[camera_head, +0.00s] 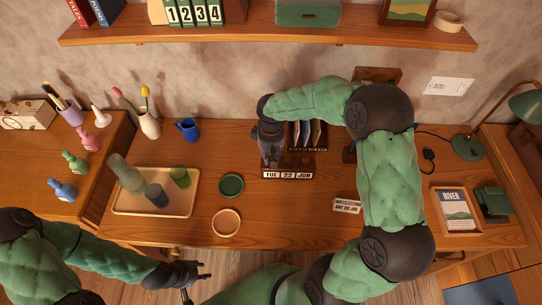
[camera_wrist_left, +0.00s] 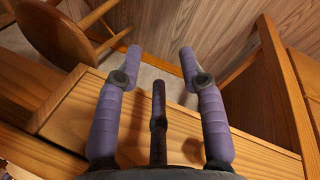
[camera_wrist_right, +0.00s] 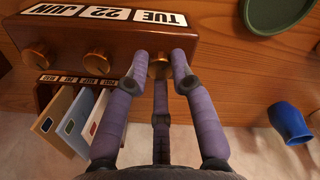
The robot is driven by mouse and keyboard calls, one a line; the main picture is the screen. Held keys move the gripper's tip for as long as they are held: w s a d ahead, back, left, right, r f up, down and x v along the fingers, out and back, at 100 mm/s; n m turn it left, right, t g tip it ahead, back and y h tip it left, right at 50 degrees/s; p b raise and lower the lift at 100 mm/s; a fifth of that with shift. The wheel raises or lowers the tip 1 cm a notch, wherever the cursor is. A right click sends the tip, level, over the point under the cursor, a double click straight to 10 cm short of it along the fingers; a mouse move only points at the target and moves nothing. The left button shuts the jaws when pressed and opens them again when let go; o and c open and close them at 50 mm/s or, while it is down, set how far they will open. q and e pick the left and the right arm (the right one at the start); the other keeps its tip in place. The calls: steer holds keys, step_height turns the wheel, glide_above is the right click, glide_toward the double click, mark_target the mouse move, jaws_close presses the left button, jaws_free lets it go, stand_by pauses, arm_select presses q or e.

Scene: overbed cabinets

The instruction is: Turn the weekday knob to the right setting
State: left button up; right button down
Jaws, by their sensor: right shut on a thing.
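A wooden desk calendar (camera_head: 289,174) stands on the desk, its strip reading TUE 22 JUN. My right gripper (camera_wrist_right: 159,62) is shut on the weekday knob (camera_wrist_right: 159,66), the knob behind TUE. The other two knobs (camera_wrist_right: 97,62) (camera_wrist_right: 36,57) are free. A small card (camera_head: 347,206) right of the calendar reads SAT 20 JUL. My left gripper (camera_head: 196,276) is open and empty near the desk's front edge; its spread fingers (camera_wrist_left: 160,58) show in the left wrist view.

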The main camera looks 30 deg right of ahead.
steer(key=c, duration=1.1)
jaws_free()
steer(key=shift+o, duration=0.2)
step_height(320, 180, up, 12)
